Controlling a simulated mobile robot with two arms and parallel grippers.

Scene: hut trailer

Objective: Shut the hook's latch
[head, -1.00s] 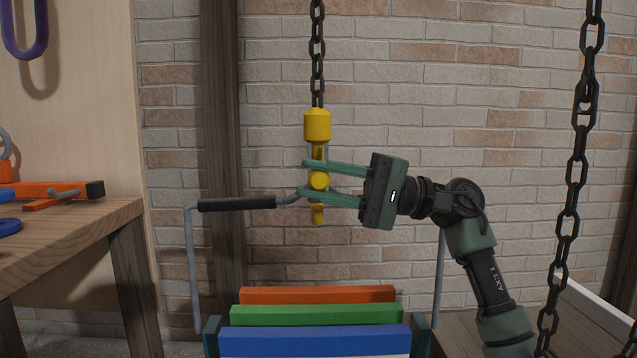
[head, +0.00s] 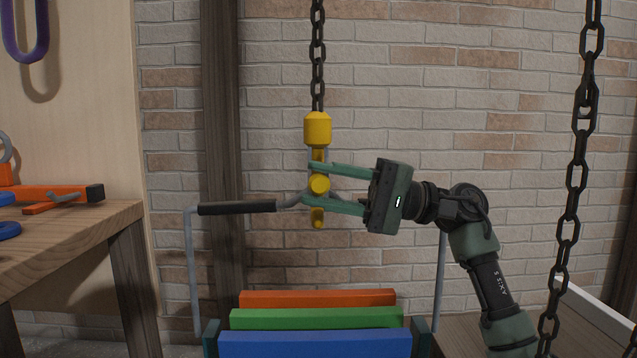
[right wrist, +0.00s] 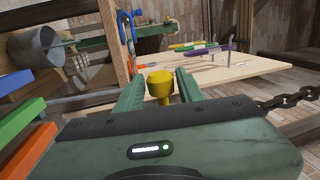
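The yellow hook (head: 317,131) hangs upright on a dark chain in the head view, seen nearly edge-on. Its latch cannot be made out clearly; a round yellow boss (head: 319,184) shows midway down. My right gripper (head: 309,182) reaches in from the right with its green fingers apart, one above and one below the boss. In the right wrist view the yellow hook top (right wrist: 160,86) shows between the open fingers (right wrist: 161,72). Whether a finger touches the hook cannot be told. My left gripper is not in view.
A grey bail with a black grip (head: 237,207) passes at the hook, above a carrier of orange, green and blue slats (head: 315,343). A wooden bench (head: 75,228) with tools stands left. Another chain (head: 575,170) hangs at right, and a brick wall lies behind.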

